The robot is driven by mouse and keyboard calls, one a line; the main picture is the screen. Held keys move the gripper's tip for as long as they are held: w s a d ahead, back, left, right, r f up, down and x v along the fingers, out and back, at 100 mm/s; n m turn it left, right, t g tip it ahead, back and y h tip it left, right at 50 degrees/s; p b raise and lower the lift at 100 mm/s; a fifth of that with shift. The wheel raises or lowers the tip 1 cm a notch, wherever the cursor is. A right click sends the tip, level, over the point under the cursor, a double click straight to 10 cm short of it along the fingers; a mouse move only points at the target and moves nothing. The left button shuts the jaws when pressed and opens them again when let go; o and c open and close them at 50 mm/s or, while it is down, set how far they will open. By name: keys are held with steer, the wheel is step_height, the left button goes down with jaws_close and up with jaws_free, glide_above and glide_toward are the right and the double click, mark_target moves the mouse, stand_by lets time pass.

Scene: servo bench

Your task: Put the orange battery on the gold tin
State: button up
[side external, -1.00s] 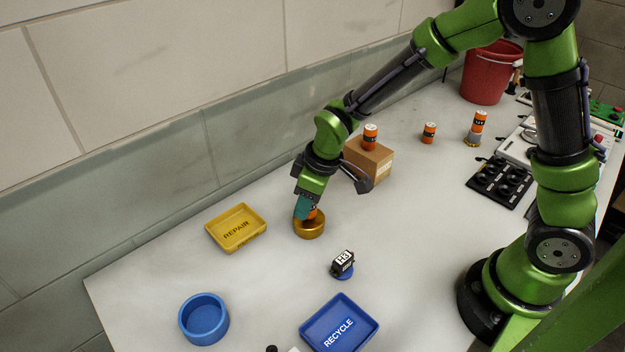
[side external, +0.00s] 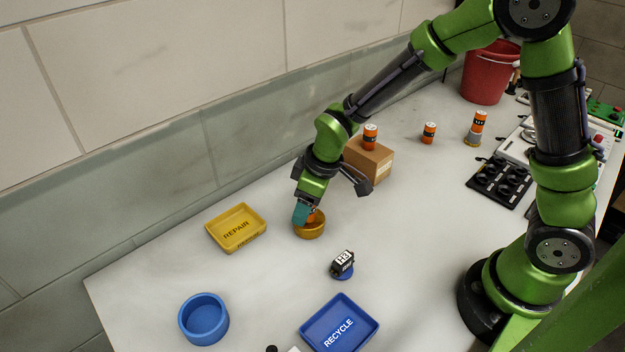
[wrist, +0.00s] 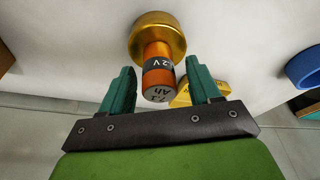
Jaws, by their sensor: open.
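The gold tin (side external: 310,231) sits on the bench beside the yellow tray. An orange battery (side external: 314,216) is at the tin's top, partly hidden by a teal finger in the side view. In the wrist view the battery (wrist: 158,72) stands end-on against the gold tin (wrist: 156,32), with its grey end towards the camera. My gripper (side external: 303,214) is over the tin; in the wrist view its fingers (wrist: 161,72) are open on either side of the battery, with gaps showing.

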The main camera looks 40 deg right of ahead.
steer(key=v, duration=1.2)
steer(key=s+d+r+m+t, duration=0.2)
steer(key=s+d+r+m, duration=0.1)
steer(key=s, duration=0.3)
steer(key=s+d+r+m+t, duration=0.2)
steer(key=s+d+r+m, duration=0.2)
steer(key=s+r+m, duration=0.1)
steer(key=shift+s+d+m+t+y, duration=0.3)
steer(key=shift+s+m, duration=0.5)
steer(key=shift+s, duration=0.3)
